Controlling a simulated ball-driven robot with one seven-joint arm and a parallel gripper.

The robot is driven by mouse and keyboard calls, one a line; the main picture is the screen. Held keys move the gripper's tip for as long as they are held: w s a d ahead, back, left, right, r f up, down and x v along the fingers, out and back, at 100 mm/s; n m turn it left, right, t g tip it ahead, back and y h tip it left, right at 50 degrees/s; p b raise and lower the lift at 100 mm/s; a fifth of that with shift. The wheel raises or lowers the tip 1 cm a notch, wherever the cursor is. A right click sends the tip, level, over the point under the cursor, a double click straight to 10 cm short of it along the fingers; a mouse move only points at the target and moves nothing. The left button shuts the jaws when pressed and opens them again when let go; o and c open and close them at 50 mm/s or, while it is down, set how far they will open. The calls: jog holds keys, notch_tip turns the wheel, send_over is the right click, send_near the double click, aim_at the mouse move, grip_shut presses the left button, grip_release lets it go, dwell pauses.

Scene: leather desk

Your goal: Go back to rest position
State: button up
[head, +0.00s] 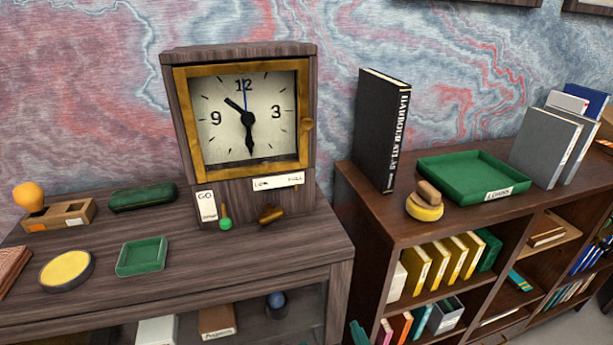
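My gripper and arm do not show in the head view, so I cannot see the gripper's state or whether it holds anything. The wooden clock (175,110) stands upright at the back of the left desk (200,285), with a yellow-framed dial. Its short hand points near ten and its long hand near six. A "GO" label (207,205), a green-tipped lever (225,220) and a brown knob (271,214) are on the clock's lower front.
Left desk: green case (143,197), wooden holder (60,216), yellow round pad (66,268), green tray (142,256). The right shelf unit (375,210) bears an upright black book (380,130), a stamp-like item (425,204), a large green tray (450,186) and grey books (545,145). A gap separates the furniture.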

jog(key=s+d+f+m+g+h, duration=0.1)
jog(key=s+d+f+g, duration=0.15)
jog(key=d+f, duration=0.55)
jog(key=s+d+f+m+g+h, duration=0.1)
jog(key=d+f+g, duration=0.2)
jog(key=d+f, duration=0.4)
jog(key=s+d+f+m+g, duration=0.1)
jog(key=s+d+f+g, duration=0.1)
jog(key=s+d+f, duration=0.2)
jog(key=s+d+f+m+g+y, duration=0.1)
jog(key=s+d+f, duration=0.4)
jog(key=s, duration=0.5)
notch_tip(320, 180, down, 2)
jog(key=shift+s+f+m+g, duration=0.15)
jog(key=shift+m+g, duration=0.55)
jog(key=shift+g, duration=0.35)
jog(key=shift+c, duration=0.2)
